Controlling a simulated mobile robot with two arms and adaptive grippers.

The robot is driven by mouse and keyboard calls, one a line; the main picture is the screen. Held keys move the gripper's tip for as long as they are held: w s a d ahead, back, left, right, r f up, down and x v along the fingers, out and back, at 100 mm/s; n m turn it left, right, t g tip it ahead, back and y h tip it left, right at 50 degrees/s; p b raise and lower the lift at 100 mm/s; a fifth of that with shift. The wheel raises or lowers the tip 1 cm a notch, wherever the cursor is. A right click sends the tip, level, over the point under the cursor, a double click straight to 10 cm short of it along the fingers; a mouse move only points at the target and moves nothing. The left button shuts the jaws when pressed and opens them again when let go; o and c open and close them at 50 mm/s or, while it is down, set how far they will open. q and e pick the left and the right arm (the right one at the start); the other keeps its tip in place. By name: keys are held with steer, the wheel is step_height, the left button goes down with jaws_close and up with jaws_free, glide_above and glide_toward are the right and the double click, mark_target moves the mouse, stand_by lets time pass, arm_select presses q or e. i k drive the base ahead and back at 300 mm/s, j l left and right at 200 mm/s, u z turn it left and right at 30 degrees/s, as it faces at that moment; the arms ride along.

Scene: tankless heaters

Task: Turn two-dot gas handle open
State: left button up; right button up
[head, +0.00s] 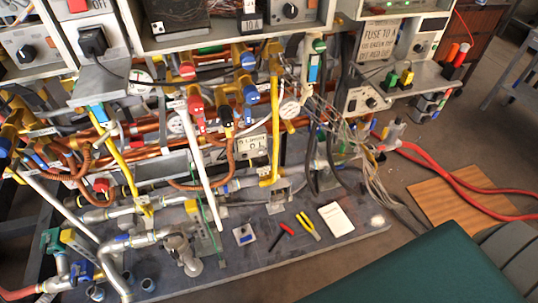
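A crowded rack of heater pipework fills the left and middle of the head view. Two yellow pipes, one at left (115,160) and one at centre (276,115), run down through it. Small valve handles sit among the pipes: red ones (187,69), blue ones (250,94) and a dark one (226,115). White tags hang near several valves, but dot marks are too small to read, so I cannot tell which handle is the two-dot gas handle or how it is turned. Neither of my grippers is in view.
Pliers (308,226), a red-and-black tool (282,236) and a white sheet (336,219) lie on the grey base slab (290,250). Loose cables (375,180) and red hoses (450,178) trail right. A wooden board (465,200) lies on the floor.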

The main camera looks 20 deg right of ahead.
mark_target(265, 183)
steer(key=z, duration=0.7)
